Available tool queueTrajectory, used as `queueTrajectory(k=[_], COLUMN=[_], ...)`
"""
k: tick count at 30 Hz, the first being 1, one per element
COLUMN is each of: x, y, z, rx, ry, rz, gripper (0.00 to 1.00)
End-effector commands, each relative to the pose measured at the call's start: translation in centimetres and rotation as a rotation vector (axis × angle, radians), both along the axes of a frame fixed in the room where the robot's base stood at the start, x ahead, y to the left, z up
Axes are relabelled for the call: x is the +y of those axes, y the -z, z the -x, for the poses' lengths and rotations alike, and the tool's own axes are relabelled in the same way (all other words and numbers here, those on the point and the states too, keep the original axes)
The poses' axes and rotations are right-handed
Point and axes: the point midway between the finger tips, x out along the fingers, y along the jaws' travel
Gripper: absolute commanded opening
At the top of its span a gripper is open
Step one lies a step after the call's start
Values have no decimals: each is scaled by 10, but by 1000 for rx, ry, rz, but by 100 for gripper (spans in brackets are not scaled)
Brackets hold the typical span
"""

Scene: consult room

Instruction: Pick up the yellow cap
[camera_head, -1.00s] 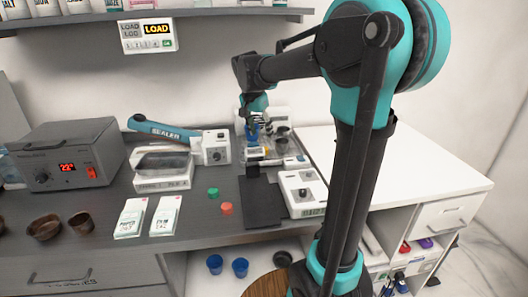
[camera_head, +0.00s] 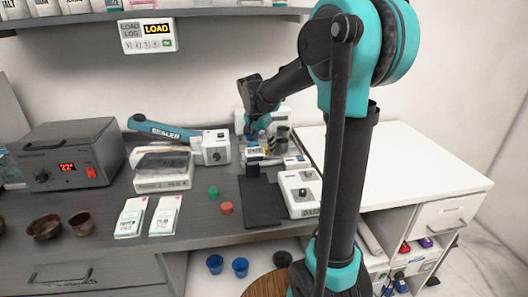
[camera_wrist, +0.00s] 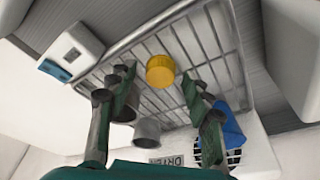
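The yellow cap (camera_wrist: 161,70) is round and lies on a wire rack (camera_wrist: 210,42) in the wrist view. My gripper (camera_wrist: 157,84) is open, with one green finger on each side of the view and the cap showing between the fingertips. No finger visibly touches the cap. How far the fingertips are above it cannot be told. In the head view my gripper (camera_head: 256,129) is at the back of the counter, over the rack area. The cap cannot be made out there.
Grey cups (camera_wrist: 147,131) stand on the rack near the left finger. A blue cup (camera_wrist: 228,124) is close to the right finger.

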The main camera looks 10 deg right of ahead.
Motion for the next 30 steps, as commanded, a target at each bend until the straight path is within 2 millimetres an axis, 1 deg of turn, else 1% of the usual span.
queueTrajectory(k=[1, 8, 10, 11, 17, 22, 26, 29, 30], x=[0, 0, 0, 0, 0, 0, 0, 0, 0], y=[0, 0, 0, 0, -1, -9, -25, -44, -53], z=[0, 0, 0, 0, 0, 0, 0, 0, 0], rx=[0, 0, 0, 0, 0, 0, 0, 0, 0], ry=[0, 0, 0, 0, 0, 0, 0, 0, 0], rz=[0, 0, 0, 0, 0, 0, 0, 0, 0], gripper=[41, 12, 12, 9, 9, 9, 9, 9, 9])
